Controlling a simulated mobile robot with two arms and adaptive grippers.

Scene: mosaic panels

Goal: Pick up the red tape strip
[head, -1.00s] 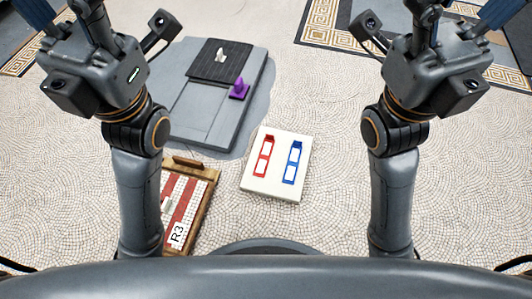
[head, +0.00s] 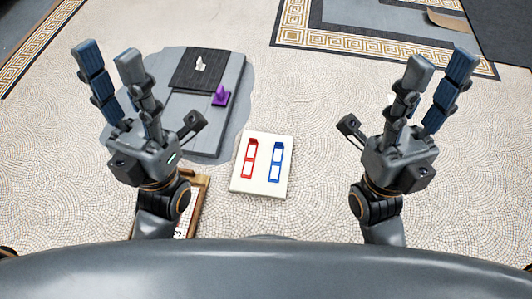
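The red tape strip (head: 249,158) lies on a white board (head: 262,190) in the middle of the head view. It is a red strip with white patches, left of a similar blue strip (head: 276,162). My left gripper (head: 103,58) is to the left of the board, its fingers spread apart and pointing up in the picture. My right gripper (head: 438,62) is to the right of the board, also with spread fingers. Both grippers are empty and apart from the board.
A grey platform (head: 222,125) with a black ribbed mat (head: 185,70), a small white piece (head: 200,64) and a purple piece (head: 221,96) stands behind left. A wooden-edged tray (head: 199,205) is partly hidden by my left arm. The mosaic floor right of the board is clear.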

